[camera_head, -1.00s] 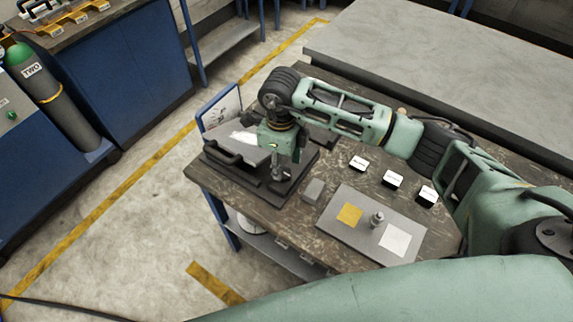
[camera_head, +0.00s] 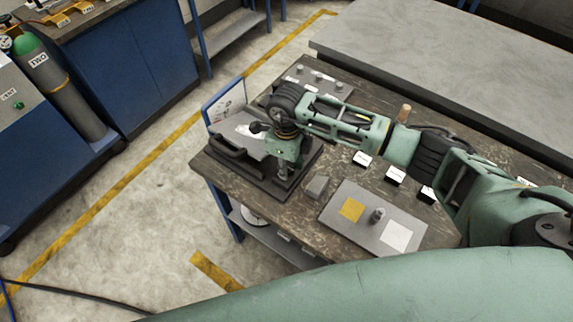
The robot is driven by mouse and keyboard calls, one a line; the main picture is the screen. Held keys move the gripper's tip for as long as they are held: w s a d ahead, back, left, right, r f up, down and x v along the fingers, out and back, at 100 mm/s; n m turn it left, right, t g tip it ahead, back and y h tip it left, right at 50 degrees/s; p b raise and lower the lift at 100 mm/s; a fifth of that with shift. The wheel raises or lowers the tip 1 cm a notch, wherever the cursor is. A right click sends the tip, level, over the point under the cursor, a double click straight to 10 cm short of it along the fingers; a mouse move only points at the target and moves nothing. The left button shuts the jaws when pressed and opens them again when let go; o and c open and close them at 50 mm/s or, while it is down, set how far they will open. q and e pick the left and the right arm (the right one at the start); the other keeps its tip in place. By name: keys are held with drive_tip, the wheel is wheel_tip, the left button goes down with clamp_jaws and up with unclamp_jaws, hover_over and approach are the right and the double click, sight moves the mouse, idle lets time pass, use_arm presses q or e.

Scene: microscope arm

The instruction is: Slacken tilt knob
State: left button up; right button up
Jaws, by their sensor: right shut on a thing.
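My right gripper (camera_head: 285,168) points down over the dark stand base (camera_head: 262,182) at the left end of the brown workbench. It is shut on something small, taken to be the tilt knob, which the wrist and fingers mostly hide. A grey metal post shows just below the fingers. A black round part (camera_head: 257,127) shows left of the wrist; I cannot tell whether it belongs to the stand or to my wrist. My left gripper is not in view.
A grey plate (camera_head: 335,213) with a yellow square, a white square and a small metal post lies on the bench (camera_head: 300,215). A small grey block (camera_head: 316,187) and white-topped blocks (camera_head: 395,175) stand nearby.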

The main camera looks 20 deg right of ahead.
drive_tip(key=shift+s+a, duration=0.1)
drive_tip(key=shift+a, duration=0.05)
drive_tip(key=shift+c, duration=1.1)
drive_tip(key=shift+f+m+b, duration=0.1)
drive_tip(key=shift+m+b, duration=0.25)
drive_tip(key=shift+m, duration=0.35)
drive_tip(key=shift+a, duration=0.1)
drive_tip(key=shift+s, duration=0.1)
drive_tip(key=o, duration=1)
